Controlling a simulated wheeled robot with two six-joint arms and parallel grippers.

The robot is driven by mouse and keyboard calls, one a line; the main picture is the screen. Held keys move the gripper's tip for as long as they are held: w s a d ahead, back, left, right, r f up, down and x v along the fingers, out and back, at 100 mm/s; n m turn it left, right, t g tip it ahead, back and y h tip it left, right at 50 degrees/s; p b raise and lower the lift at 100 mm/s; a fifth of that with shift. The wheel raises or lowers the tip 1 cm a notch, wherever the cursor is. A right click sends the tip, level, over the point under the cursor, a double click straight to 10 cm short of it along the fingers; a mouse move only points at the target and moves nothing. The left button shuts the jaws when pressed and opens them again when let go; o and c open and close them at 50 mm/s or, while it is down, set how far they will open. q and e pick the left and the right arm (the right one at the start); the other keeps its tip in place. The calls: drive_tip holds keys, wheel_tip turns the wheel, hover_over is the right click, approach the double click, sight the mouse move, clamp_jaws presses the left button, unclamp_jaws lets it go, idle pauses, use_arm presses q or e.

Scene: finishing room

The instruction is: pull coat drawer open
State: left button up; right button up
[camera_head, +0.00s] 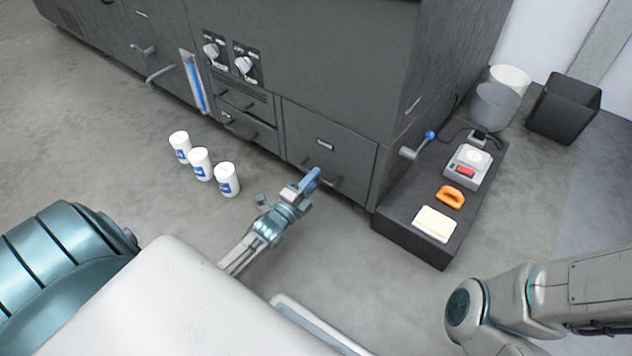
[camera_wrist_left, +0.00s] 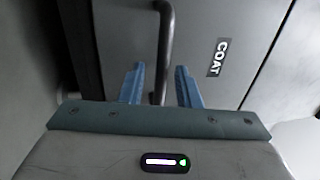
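The coat drawer (camera_wrist_left: 222,30) is the dark grey front with a white COAT label in the left wrist view. In the head view the coat drawer (camera_head: 330,140) is at the lower right of the grey cabinet and looks shut. Its dark bar handle (camera_wrist_left: 163,50) runs between the two blue fingers of my left gripper (camera_wrist_left: 160,85). The fingers stand apart, with gaps to the bar. In the head view my left gripper (camera_head: 310,182) is at the drawer front and covers part of the handle. My right arm shows at the lower right, but its gripper is out of view.
Three white canisters (camera_head: 200,163) stand on the floor left of my left gripper. A dark low bench (camera_head: 405,228) to the right holds an orange handle-shaped item (camera_head: 450,197), a pale block (camera_head: 435,224) and a device with a red switch (camera_head: 468,167). Bins stand behind.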

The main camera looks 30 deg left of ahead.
use_arm(q)
drive_tip(key=shift+x, duration=0.8)
clamp_jaws()
drive_tip(key=shift+s, duration=0.1)
